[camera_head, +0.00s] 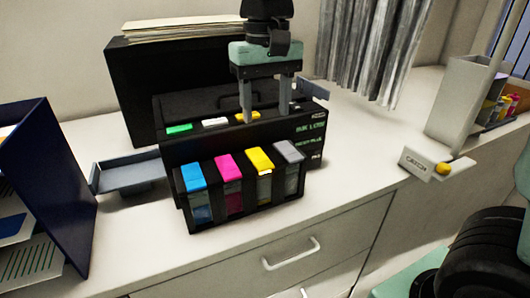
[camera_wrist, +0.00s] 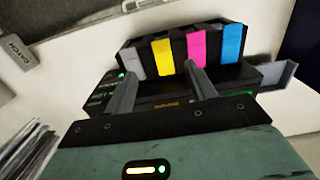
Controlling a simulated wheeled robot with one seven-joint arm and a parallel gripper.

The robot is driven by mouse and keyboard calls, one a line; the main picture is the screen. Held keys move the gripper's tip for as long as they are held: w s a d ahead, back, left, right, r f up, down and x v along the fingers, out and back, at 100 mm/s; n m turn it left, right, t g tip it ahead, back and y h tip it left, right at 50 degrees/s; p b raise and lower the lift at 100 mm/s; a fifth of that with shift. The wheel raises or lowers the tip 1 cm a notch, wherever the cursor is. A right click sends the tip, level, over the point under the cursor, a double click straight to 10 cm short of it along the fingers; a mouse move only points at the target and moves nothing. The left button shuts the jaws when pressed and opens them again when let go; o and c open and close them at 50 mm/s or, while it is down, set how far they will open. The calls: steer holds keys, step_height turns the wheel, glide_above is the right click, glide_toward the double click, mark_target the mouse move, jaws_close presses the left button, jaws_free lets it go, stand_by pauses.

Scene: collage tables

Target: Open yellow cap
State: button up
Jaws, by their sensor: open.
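A black printer (camera_head: 238,135) stands on the white counter. An ink tank unit at its front carries blue, magenta, yellow and grey caps. The yellow cap (camera_head: 260,160) is third from the left in the head view and lies flat on its tank. It also shows in the wrist view (camera_wrist: 163,57), between the grey and magenta caps. My gripper (camera_head: 266,117) is open and empty, fingers pointing down over the printer top, behind the yellow cap. In the wrist view my gripper (camera_wrist: 160,84) has its fingers spread apart, with the yellow cap beyond them. I see no contact with the cap.
A grey tray (camera_head: 128,174) sticks out left of the printer, near a dark blue file holder (camera_head: 45,160). A black box (camera_head: 150,80) stands behind. A white sign block (camera_head: 430,164) lies to the right. The counter between it and the printer is clear.

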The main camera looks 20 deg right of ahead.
mark_target(266, 167)
step_height(266, 167, down, 12)
steer(key=shift+r+p, duration=0.2)
steer(key=shift+p, duration=0.4)
